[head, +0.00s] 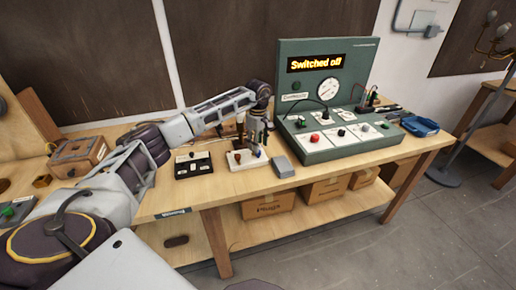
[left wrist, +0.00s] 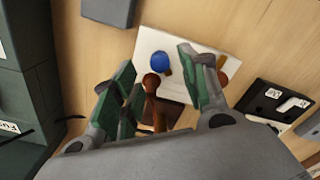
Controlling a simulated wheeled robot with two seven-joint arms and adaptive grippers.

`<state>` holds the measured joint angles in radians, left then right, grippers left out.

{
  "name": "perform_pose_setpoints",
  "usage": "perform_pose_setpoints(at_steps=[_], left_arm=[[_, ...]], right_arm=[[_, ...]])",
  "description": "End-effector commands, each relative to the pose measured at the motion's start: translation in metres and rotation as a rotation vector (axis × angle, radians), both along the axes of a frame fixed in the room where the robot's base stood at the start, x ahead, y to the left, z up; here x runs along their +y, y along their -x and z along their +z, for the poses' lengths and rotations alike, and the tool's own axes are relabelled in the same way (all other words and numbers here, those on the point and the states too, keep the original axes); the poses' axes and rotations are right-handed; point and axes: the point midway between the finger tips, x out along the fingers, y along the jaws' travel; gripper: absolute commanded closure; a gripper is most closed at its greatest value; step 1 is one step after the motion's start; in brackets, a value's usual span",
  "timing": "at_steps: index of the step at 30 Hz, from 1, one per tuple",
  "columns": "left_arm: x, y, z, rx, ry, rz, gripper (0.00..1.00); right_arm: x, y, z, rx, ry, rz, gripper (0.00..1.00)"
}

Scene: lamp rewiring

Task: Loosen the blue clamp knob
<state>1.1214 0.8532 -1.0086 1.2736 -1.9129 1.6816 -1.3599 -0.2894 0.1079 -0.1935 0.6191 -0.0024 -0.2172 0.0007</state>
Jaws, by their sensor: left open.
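The blue clamp knob (left wrist: 159,63) sits on a small white board (left wrist: 150,40) in the left wrist view. A reddish-brown post (left wrist: 151,84) with a rounded top stands beside it, nearer my palm. My left gripper (left wrist: 155,60) is open, its green-padded fingers apart on either side of the knob in the picture. I cannot tell their height above it, and no contact shows. In the head view, my left gripper (head: 256,122) is above the white board (head: 236,165) on the bench and partly hides what stands there. My right gripper is not in view.
A green console (head: 330,95) reading "Switched off" stands to the right. A grey box (head: 283,167) lies between it and the board. A black panel (head: 193,171) is left of the board. A wooden box (head: 77,157) is farther left. A blue tray (head: 420,126) sits at the right end.

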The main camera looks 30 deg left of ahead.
Motion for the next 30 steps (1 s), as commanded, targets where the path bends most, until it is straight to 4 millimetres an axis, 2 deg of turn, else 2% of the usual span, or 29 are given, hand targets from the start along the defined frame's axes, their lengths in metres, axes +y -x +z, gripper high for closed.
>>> perform_pose_setpoints(at_steps=[6,15,21,30], left_arm=[[0.000,-0.001,0.034,-0.004,0.001,0.000,0.56],[0.000,-0.001,0.074,-0.003,0.001,0.001,0.56],[0.000,0.000,0.085,-0.001,0.001,0.001,0.56],[0.000,0.000,0.087,-0.001,0.001,0.001,0.56]], right_arm=[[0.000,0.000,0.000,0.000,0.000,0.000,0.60],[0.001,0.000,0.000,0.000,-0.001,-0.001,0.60],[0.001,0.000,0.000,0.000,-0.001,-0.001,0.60],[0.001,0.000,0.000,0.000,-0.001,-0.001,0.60]])
